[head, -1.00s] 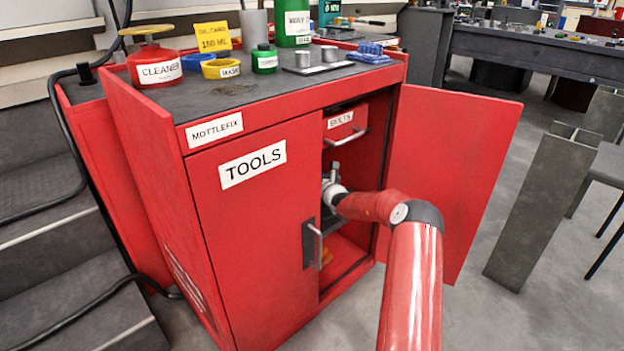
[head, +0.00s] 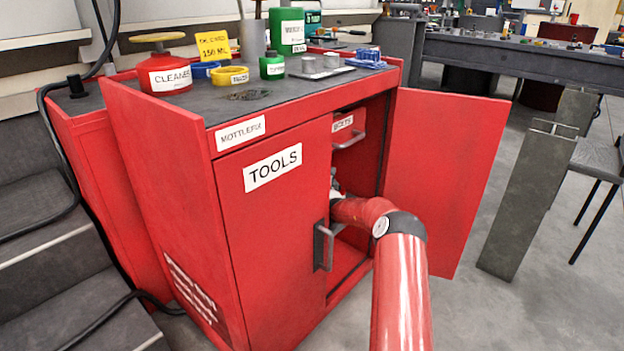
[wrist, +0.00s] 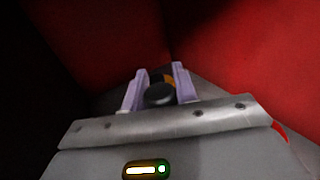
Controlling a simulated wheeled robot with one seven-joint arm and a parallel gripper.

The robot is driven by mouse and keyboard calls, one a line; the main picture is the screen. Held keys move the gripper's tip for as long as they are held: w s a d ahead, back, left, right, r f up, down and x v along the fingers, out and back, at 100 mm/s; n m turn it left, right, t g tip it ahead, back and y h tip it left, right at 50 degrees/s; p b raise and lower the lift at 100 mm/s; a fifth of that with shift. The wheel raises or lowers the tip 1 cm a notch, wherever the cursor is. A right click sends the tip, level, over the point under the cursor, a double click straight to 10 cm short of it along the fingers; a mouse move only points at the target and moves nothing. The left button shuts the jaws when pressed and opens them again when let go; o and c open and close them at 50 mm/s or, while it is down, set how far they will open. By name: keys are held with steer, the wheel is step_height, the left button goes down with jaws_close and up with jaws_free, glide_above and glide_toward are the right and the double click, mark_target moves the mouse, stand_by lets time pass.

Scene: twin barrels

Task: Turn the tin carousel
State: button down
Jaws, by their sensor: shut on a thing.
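In the wrist view my gripper (wrist: 160,80) has its two pale purple fingers closed around a dark round piece (wrist: 159,95). A small orange patch shows just behind that piece. I cannot tell whether the piece belongs to the tin carousel, and no carousel is clearly visible in either view. In the head view my red arm reaches into the red cabinet (head: 160,150) through its open right side. The wrist is partly behind the edge of the shut left door, labelled TOOLS (head: 272,210), so the fingers are hidden there.
The cabinet's right door (head: 445,180) stands wide open. The left door's handle (head: 325,247) juts out close to my arm. A drawer labelled BOLTS (head: 346,130) is above my wrist. A red CLEANER tin (head: 166,75) and other containers stand on top. Red walls enclose the gripper.

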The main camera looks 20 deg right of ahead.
steer(key=c, duration=1.1)
jaws_free()
steer(key=shift+s+a+p, duration=0.1)
steer(key=shift+s+p, duration=0.3)
steer(key=shift+s, duration=3.5)
